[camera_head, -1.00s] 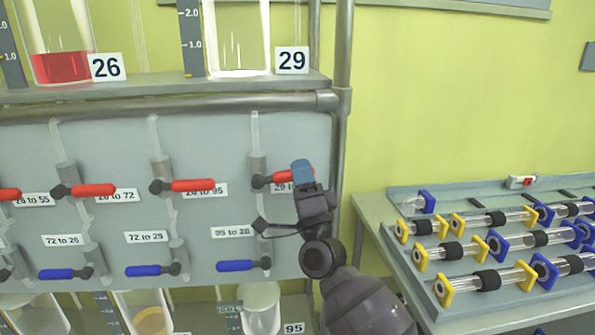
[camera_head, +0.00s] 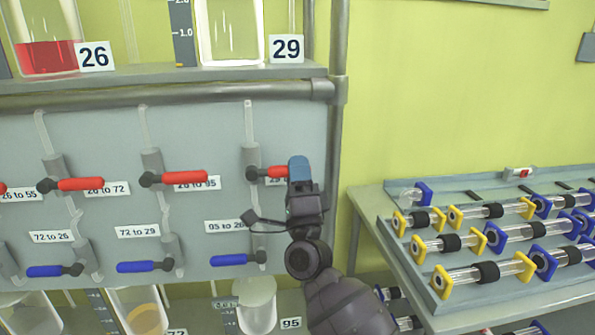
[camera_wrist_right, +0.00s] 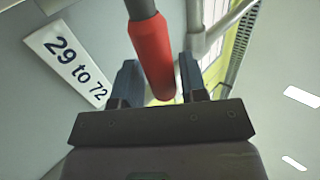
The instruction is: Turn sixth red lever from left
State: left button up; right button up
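The rightmost visible red lever (camera_head: 268,173) points right in the head view, in the upper row of the grey panel. My right gripper (camera_head: 299,168) is at its free end and hides the tip. In the right wrist view the red lever (camera_wrist_right: 151,52) reaches down between the two dark fingers of my right gripper (camera_wrist_right: 160,88). The fingers stand apart on either side of the lever, with a gap on the right; I cannot tell whether the left finger touches. The label "29 to 72" (camera_wrist_right: 68,62) is beside the lever. My left gripper is not in view.
More red levers (camera_head: 80,184) (camera_head: 184,178) lie to the left, with blue levers (camera_head: 145,267) below. A vertical grey post (camera_head: 338,150) stands right of the gripper. A table with a rack of glass tubes (camera_head: 440,290) is at the right. Glass vessels (camera_head: 228,35) stand on the shelf above.

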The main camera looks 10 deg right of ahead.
jog(key=shift+o, duration=0.8)
jog(key=b+v, duration=0.1)
jog(key=v, duration=0.9)
jog(key=shift+s+f+b, duration=0.25)
jog(key=shift+b, duration=0.1)
jog(key=shift+s, duration=0.1)
